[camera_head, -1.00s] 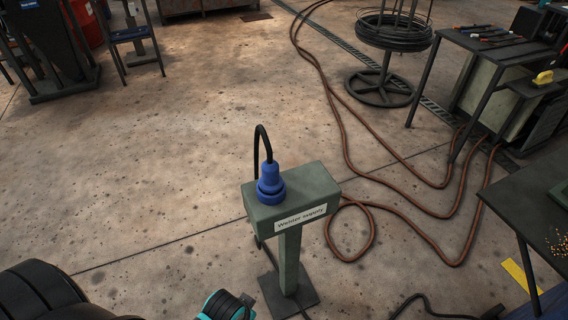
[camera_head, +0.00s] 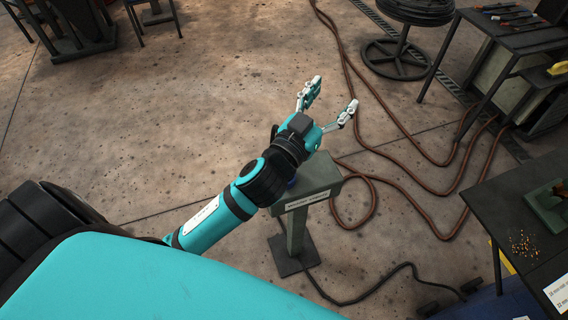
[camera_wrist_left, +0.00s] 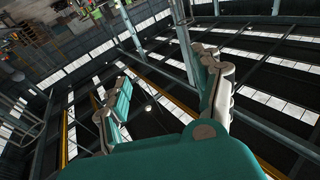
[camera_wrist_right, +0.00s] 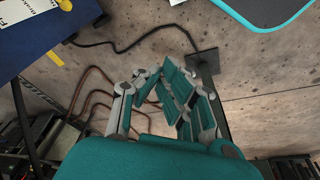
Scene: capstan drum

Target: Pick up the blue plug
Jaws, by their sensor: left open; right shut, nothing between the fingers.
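The blue plug (camera_head: 291,183) is mostly hidden behind my left wrist in the head view; only a sliver of blue shows at the top of the green welder supply stand (camera_head: 318,175). My left gripper (camera_head: 331,100) is open and empty. It shows above and beyond the stand, fingers spread and pointing away from the plug. The left wrist view shows the open fingers (camera_wrist_left: 160,80) against the ceiling. My right gripper (camera_wrist_right: 160,85) is shut and empty in the right wrist view, with the stand's post and base plate (camera_wrist_right: 203,58) beside it.
A dark table (camera_head: 510,215) with a green object and loose bits stands at the right. Brown hoses (camera_head: 400,180) and a black cable (camera_head: 375,290) lie on the floor. A wire reel stand (camera_head: 398,58) is at the back. The floor left of the stand is clear.

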